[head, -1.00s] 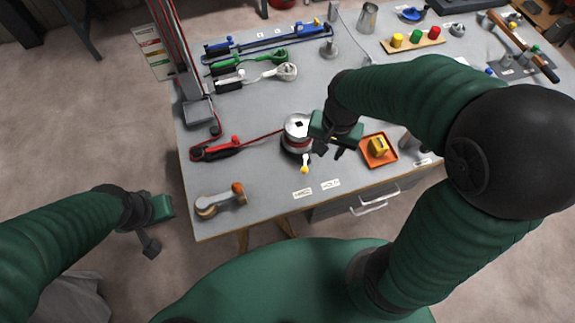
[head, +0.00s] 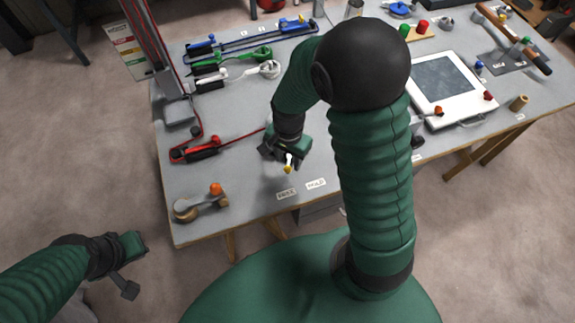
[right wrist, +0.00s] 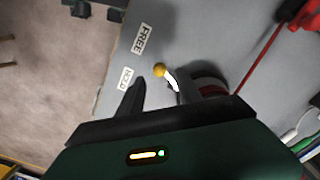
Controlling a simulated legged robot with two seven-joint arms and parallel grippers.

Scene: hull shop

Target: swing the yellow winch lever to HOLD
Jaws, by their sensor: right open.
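The winch lever shows in the right wrist view as a pale curved arm (right wrist: 173,80) with a yellow knob (right wrist: 159,70). The knob also shows in the head view (head: 287,168), above the FREE label (head: 286,194) and left of the HOLD label (head: 316,184). The red winch drum (right wrist: 210,83) is mostly hidden by my right gripper (head: 285,156). In the right wrist view this gripper (right wrist: 171,88) is open, with the lever in the gap between its fingers; contact cannot be told. My left gripper (head: 130,267) hangs off the bench's left side, apart from everything; its opening is unclear.
A red clamp (head: 202,151) with a red line lies left of the winch. An orange-knobbed fitting (head: 202,202) sits at the front left corner. Green, white and blue tools lie behind. The front edge near the labels is clear.

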